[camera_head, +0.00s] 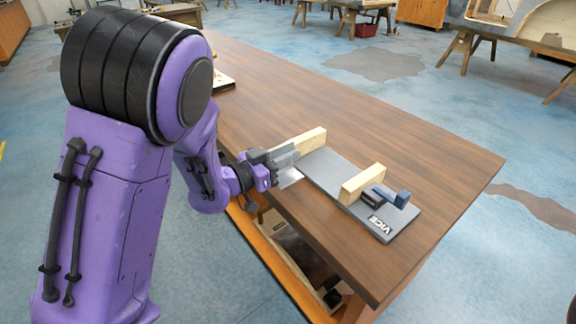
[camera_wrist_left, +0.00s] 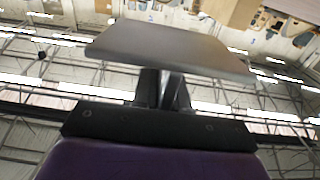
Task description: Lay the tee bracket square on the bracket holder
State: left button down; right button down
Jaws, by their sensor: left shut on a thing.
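My left gripper (camera_head: 272,163) is shut on the tee bracket at the near left end of a grey board. In the left wrist view, the tee bracket (camera_wrist_left: 170,50) is a flat grey plate with a stem running down between the fingers. In the head view, only a pale, shiny part of it (camera_head: 290,177) shows below the fingers. The grey board (camera_head: 330,178), which looks like the bracket holder, lies on the table with a pale wooden block (camera_head: 312,142) at its left end and another (camera_head: 362,184) nearer its right end. I cannot tell whether the bracket touches the board. My right gripper is not in view.
A blue clamp (camera_head: 393,197) and a "VICE" label (camera_head: 380,224) are at the board's right end. The brown table (camera_head: 400,130) is clear behind the board. Its front edge runs close below the board, with an orange shelf (camera_head: 285,275) underneath.

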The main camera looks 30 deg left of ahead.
pick_arm(q)
jog(key=a+f, duration=0.1)
jog(key=f, duration=0.1)
jog(key=a+f, duration=0.1)
jog(key=f, duration=0.1)
jog(key=w+a+f, duration=0.1)
jog(key=f, duration=0.1)
jog(key=shift+a, duration=0.15)
jog(key=shift+f, duration=0.45)
jog(key=shift+b, duration=0.3)
jog(key=shift+f, duration=0.1)
jog(key=c, duration=1.2)
grip_release()
jog(key=shift+f, duration=0.1)
jog(key=shift+o, duration=0.2)
